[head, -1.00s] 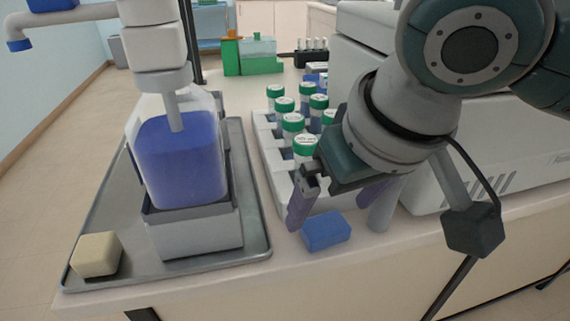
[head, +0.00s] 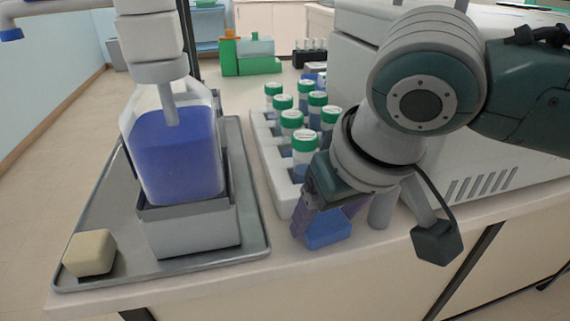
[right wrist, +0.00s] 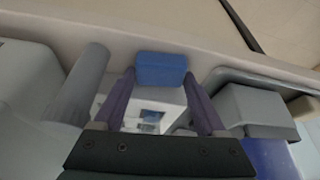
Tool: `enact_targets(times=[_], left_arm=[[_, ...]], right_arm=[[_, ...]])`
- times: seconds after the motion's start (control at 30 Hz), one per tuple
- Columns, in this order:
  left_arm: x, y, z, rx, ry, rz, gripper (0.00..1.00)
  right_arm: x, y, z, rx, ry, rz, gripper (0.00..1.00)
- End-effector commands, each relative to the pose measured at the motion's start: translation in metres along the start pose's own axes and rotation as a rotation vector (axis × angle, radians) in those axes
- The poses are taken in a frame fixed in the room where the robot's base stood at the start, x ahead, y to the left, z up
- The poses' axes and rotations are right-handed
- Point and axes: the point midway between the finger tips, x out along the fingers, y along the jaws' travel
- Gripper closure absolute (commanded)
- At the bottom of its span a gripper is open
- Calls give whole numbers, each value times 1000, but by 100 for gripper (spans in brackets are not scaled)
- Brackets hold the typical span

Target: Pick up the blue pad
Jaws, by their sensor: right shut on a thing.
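The blue pad (head: 327,230) is a small blue block at the front edge of the bench in the head view. It also shows in the right wrist view (right wrist: 161,69), between the fingertips. My right gripper (head: 322,226) reaches down over it from above and is shut on it, with a purple finger on either side. The same gripper shows in the right wrist view (right wrist: 160,84). I cannot tell whether the pad still touches the bench. My left gripper is not in view.
A white rack (head: 266,150) of green-capped tubes stands just behind the pad. A metal tray (head: 258,200) at left holds a bottle of blue liquid (head: 180,155) and a cream block (head: 90,254). A grey cylinder (head: 380,212) stands close on the right, before a large white machine (head: 500,150).

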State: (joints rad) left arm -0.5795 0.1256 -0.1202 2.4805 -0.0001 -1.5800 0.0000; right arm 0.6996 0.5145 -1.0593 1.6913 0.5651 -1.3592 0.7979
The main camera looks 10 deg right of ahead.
Motion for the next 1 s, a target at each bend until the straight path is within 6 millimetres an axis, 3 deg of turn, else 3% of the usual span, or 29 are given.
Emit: enact_targets(times=[0.27, 0.63, 0.77, 1.0], left_arm=[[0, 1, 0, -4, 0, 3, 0], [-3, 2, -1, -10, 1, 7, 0], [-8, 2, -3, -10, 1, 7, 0], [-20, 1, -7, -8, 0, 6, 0]], right_arm=[[0, 0, 0, 0, 0, 0, 78], [-8, 0, -4, 1, 1, -1, 78], [-24, 0, -11, 1, 2, -1, 78], [-78, 0, -34, 0, 6, -3, 78]])
